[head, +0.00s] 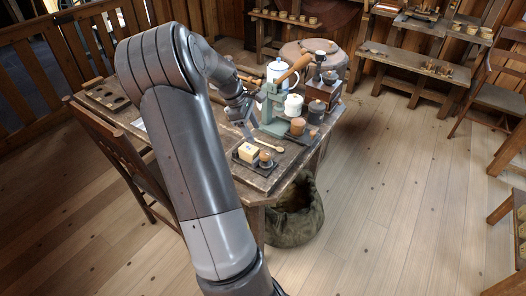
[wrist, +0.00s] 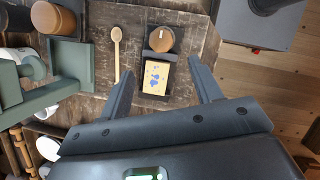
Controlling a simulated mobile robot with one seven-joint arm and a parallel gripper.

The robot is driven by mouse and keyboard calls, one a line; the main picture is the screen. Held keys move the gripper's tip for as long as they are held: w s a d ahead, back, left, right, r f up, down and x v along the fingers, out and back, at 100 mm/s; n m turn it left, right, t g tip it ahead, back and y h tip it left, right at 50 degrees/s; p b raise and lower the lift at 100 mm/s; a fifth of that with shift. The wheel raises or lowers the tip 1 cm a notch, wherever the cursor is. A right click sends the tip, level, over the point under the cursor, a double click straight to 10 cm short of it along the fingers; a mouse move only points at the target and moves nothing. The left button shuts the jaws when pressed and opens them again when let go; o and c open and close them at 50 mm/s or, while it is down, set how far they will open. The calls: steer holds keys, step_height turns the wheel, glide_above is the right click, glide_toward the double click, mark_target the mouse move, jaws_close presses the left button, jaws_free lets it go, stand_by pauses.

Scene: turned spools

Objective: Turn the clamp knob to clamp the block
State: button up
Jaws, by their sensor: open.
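A pale yellow block (head: 247,152) sits in a dark clamp (head: 242,162) on the front corner of the wooden table. In the wrist view the block (wrist: 156,77) shows blue marks on top. The round brown clamp knob (wrist: 161,39) is at the block's far end; in the head view the knob (head: 265,156) is just right of the block. My gripper (wrist: 160,66) is open and empty above the clamp, its fingers on either side of the block in the picture. I cannot tell whether the block touches the clamp jaws.
A wooden spoon (wrist: 116,55) lies left of the clamp in the wrist view. A green press (head: 272,106) with a wooden handle stands behind on the table. White pots, a grinder (head: 323,92) and jars crowd the back right. A sack (head: 295,213) stands on the floor below.

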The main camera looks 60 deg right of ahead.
mark_target(264, 153)
steer(key=x, duration=1)
steer(key=shift+f, duration=0.25)
steer(key=c, duration=1)
